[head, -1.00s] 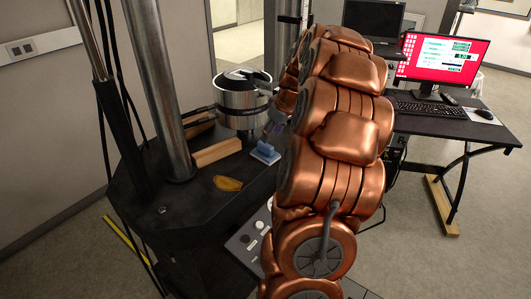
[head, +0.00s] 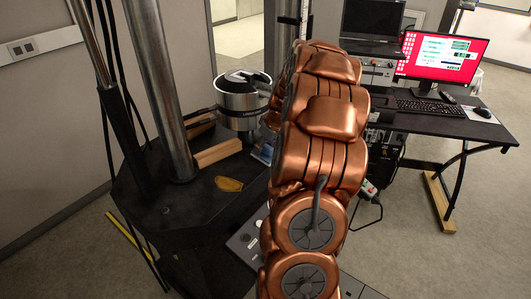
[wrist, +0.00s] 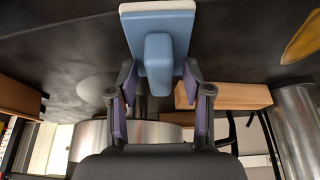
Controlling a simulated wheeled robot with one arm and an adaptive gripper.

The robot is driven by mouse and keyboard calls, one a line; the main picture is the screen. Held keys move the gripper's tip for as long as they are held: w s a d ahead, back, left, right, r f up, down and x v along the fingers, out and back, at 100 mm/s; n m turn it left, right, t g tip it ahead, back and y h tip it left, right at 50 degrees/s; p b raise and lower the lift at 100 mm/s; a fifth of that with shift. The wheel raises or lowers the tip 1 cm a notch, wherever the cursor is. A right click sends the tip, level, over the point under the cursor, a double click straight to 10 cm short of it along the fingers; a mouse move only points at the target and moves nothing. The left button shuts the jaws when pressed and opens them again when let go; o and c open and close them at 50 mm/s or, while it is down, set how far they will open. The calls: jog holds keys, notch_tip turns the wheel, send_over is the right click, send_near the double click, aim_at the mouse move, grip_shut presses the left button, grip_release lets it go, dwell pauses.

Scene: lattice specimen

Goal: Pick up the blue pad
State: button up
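The blue pad (wrist: 182,33) is a flat blue block with a pale base and a raised blue grip (wrist: 158,55). It lies on the dark machine table at the top of the wrist view. My gripper (wrist: 159,75) is open, with one dark-and-purple finger to each side of the grip's line. The fingertips overlap the pad's near edge in the picture; I cannot tell whether they touch it. In the head view only a sliver of the blue pad (head: 262,153) shows, and my copper arm hides the rest and most of the gripper.
A metal pot-like cylinder (head: 240,102) and a wooden block (head: 217,153) stand behind the pad. A yellow-orange piece (head: 229,184) lies on the dark table (head: 190,220) to the left. A steel column (head: 160,90) rises further left. A desk with a monitor (head: 440,58) is at right.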

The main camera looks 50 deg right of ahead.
aim_at(266, 157)
grip_shut()
dwell(0.4)
jog(key=shift+r+b, duration=0.95)
jog(key=shift+r, duration=0.65)
jog(key=shift+s+r, duration=0.1)
jog(key=shift+r, duration=0.1)
jog(key=shift+s+a+b, duration=0.55)
jog(key=shift+s+a, duration=0.35)
jog(key=shift+s, duration=0.1)
jog(key=s+a+r+b, duration=0.1)
jog(key=s+a+b, duration=0.3)
jog(key=s+a, duration=0.4)
jog(key=shift+s+a+r, duration=0.2)
jog(key=shift+s+a, duration=0.05)
jog(key=shift+s, duration=0.8)
